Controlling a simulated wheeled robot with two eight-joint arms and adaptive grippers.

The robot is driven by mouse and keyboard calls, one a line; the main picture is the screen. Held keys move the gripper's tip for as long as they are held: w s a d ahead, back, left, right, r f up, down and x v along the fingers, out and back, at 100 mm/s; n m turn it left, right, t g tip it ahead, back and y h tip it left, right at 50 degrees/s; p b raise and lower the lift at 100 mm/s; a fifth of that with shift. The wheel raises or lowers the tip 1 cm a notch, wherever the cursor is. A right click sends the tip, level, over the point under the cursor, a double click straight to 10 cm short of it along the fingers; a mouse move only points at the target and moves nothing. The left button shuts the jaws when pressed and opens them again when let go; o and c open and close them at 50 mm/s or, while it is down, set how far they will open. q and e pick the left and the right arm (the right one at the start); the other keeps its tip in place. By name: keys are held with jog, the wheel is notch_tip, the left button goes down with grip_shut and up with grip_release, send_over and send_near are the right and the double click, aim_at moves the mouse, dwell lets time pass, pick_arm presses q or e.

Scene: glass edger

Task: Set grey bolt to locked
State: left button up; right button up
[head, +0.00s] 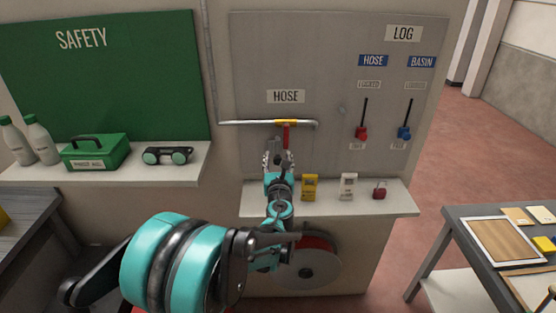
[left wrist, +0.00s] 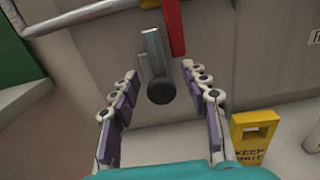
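A grey metal bar with a dark round end (left wrist: 160,91) stands out from the wall panel in the left wrist view, beside a red handle (left wrist: 174,25). It may be the grey bolt; I cannot read its setting. My left gripper (left wrist: 161,98) is open, its purple-padded fingers on either side of the dark end, with no clear contact. In the head view the left gripper (head: 277,160) is just below the red handle (head: 286,136) under the HOSE sign and hides the bar. My right gripper is not in view.
A pipe (head: 245,122) with a yellow section crosses the panel. A shelf (head: 390,208) below holds a yellow tag (head: 310,187), a white tag (head: 348,186) and a red padlock (head: 380,189).

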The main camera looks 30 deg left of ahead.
pick_arm(q)
jog(key=v, duration=1.2)
jog(key=shift+s+a, duration=0.1)
jog(key=s+d+f+n+g+h, duration=0.1)
jog(key=s+f+n+g, duration=0.25)
jog(key=n, duration=0.55)
jog(key=s+d+f+n+g+h, duration=0.1)
jog(key=s+f+n+g+h, duration=0.1)
jog(key=s+n, duration=0.45)
jog(key=s+d+f+n+g+h, duration=0.1)
jog(key=s+d+f+n+h, duration=0.2)
jog(key=d+n, duration=0.3)
jog(key=s+d+f+n+g+h, duration=0.1)
jog(key=s+d+f+n+h, duration=0.2)
jog(key=s+d+n, duration=0.2)
jog(key=d+n, duration=0.2)
jog(key=n, duration=0.1)
jog(key=shift+s+d+g+h, duration=0.2)
jog(key=shift+s+g+h, duration=0.1)
jog(key=shift+s+g, duration=0.05)
